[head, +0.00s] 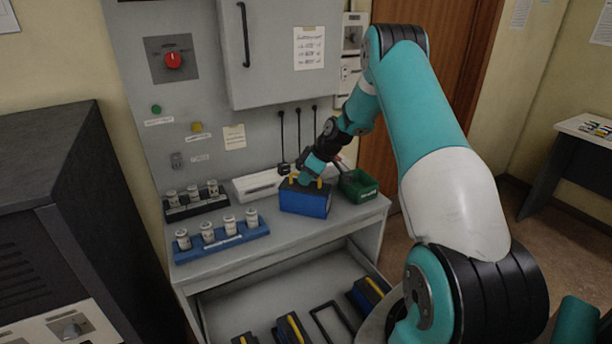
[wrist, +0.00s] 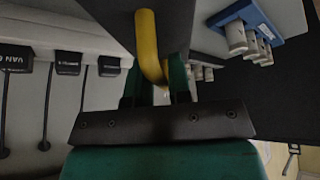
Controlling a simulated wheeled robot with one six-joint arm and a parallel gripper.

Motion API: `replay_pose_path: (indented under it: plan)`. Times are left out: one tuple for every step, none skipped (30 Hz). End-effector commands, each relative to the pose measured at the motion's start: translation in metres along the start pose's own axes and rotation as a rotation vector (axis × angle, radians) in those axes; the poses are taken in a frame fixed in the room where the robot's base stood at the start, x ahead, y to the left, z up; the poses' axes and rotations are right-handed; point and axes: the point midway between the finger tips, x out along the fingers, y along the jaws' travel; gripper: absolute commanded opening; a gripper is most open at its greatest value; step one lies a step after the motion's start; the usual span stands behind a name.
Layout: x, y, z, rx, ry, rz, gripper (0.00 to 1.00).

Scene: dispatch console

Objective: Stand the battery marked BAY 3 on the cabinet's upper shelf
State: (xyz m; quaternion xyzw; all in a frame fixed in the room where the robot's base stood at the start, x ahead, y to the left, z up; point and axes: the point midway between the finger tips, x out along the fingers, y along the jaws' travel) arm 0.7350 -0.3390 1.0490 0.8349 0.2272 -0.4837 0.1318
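No BAY 3 marking is readable. My gripper (head: 308,180) is at the battery's top, with yellow handle showing on both sides. In the wrist view the yellow handle (wrist: 149,45) runs down between the fingers (wrist: 160,92), which look shut on it. A grey wall cabinet (head: 272,65) with a black handle hangs above; its door is shut, so any shelf inside is hidden.
A green bin (head: 358,186) stands close right of the battery. A blue rack (head: 221,237) and a black rack (head: 196,207) of white cylinders are left. Below, an open drawer (head: 245,307) holds several yellow-handled batteries and an empty black frame (head: 331,322). Cables hang behind.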

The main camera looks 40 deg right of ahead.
Motion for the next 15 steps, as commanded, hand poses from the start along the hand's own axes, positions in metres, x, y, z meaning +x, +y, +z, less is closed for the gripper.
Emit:
replay_pose_path:
  plan:
    - [0.000,0.000,0.000,0.000,0.000,0.000,0.31]
    - [0.000,0.000,0.000,0.000,0.000,0.000,0.38]
    - [0.000,0.000,0.000,0.000,0.000,0.000,0.38]
    - [0.000,0.000,0.000,0.000,0.000,0.000,0.38]
    - [0.000,0.000,0.000,0.000,0.000,0.000,0.38]
    - [0.000,0.000,0.000,0.000,0.000,0.000,0.38]
    - [0.000,0.000,0.000,0.000,0.000,0.000,0.38]
    - [0.000,0.000,0.000,0.000,0.000,0.000,0.38]
    - [0.000,0.000,0.000,0.000,0.000,0.000,0.38]
    - [-0.001,0.000,-0.001,0.000,0.000,0.000,0.38]
    - [-0.002,0.000,-0.001,0.000,0.000,0.000,0.38]
    - [-0.004,0.000,-0.002,0.000,0.000,0.000,0.38]
    - [-0.005,0.001,-0.001,0.000,0.000,0.001,0.38]
    - [-0.008,0.001,-0.001,0.000,0.001,0.002,0.38]
    - [-0.014,0.001,-0.001,0.000,0.001,0.003,0.38]
